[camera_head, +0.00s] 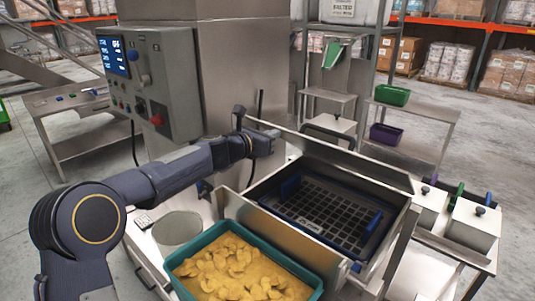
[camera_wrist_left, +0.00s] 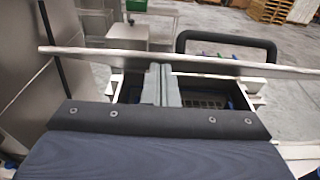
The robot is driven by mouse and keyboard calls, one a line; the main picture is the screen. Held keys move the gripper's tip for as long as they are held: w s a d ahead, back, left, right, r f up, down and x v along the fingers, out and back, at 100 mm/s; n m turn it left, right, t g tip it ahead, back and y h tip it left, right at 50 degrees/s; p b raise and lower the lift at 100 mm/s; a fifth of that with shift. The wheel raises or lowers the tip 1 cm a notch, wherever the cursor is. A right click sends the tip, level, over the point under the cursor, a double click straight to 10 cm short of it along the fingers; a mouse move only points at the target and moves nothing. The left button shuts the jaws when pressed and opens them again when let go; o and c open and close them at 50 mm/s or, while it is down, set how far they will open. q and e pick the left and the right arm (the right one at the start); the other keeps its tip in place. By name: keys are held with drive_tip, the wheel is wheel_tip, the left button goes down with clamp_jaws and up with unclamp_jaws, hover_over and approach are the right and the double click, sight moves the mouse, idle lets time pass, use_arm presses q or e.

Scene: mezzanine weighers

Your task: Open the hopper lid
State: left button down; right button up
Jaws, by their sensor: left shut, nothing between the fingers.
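The hopper (camera_head: 300,237) is a steel box with a dark grid (camera_head: 320,210) inside, right of centre in the head view. Its lid (camera_head: 345,167) appears raised along the far side, a thin steel panel seen nearly edge-on. In the left wrist view the lid (camera_wrist_left: 240,69) crosses the picture as a narrow plate, with a black handle (camera_wrist_left: 228,37) beyond it. My left gripper (camera_head: 274,138) is shut and empty at the lid's left part, on the hopper's side. Its fingers (camera_wrist_left: 161,80) reach the plate's edge; I cannot tell whether they touch. My right gripper is not in view.
A teal tub (camera_head: 215,240) of yellow pieces stands in front of the hopper, beside a pale round container (camera_head: 180,230). A control box (camera_head: 165,80) hangs above my left forearm. Lidded steel boxes (camera_head: 472,225) stand at right. A green bin (camera_head: 392,95) is behind.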

use_arm(q)
drive_tip(key=w+d+r, duration=0.1)
drive_tip(key=r, duration=0.1)
drive_tip(key=w+d+r, duration=0.1)
drive_tip(key=w+r, duration=0.1)
drive_tip(key=w+d+r, duration=0.1)
drive_tip(key=r, duration=0.1)
drive_tip(key=shift+w+r, duration=0.2)
drive_tip(key=shift+w+d+r, duration=0.1)
drive_tip(key=shift+d+r, duration=0.15)
drive_tip(key=shift+r, duration=0.15)
